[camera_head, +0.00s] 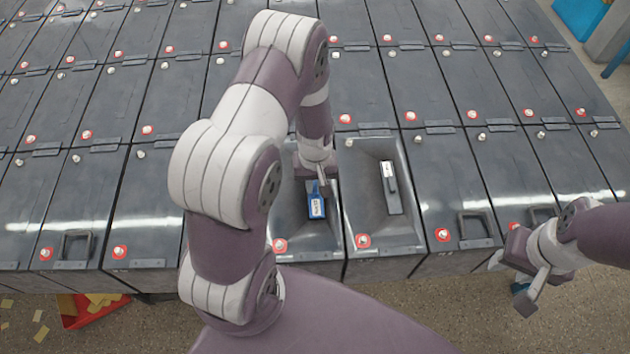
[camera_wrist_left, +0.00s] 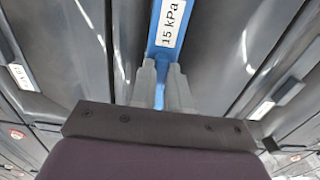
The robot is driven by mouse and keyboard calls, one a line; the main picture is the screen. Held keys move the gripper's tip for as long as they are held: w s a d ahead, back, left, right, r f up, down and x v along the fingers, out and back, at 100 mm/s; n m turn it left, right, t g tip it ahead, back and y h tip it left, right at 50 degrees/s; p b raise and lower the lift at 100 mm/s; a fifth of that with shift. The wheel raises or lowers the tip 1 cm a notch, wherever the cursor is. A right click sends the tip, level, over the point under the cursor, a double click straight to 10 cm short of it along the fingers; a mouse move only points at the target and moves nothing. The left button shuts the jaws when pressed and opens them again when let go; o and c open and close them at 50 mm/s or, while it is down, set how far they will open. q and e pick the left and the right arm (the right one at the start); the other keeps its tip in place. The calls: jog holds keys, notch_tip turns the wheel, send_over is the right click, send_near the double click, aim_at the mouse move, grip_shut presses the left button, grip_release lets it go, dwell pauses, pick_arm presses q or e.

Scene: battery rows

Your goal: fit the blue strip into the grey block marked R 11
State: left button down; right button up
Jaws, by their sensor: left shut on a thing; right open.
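The blue strip (camera_head: 317,207) with a white label shows in the head view at the left one of two open-topped bays. In the left wrist view the strip (camera_wrist_left: 163,50) stands between my left fingers, and its label reads 15 kPa. My left gripper (camera_head: 320,184) is shut on the strip. A grey block (camera_head: 391,190) with a white label lies in the right open bay; its marking is too small to read, so I cannot tell whether it says R 11. My right gripper (camera_head: 518,283) is open and empty at the front right.
The left open bay (camera_head: 281,222) and right open bay (camera_head: 418,234) sit among rows of dark battery cases with red and pale terminals. A red bin (camera_head: 85,318) stands on the floor at the lower left. Floor is free in front of the right cases.

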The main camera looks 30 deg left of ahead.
pick_arm(q)
jog(key=shift+f, duration=0.25)
dwell(0.4)
jog(key=c, duration=0.5)
grip_release()
jog(key=shift+c, duration=0.2)
notch_tip(320, 180, up, 7)
jog(key=p, duration=0.6)
jog(key=shift+r, duration=0.1)
dwell(0.3)
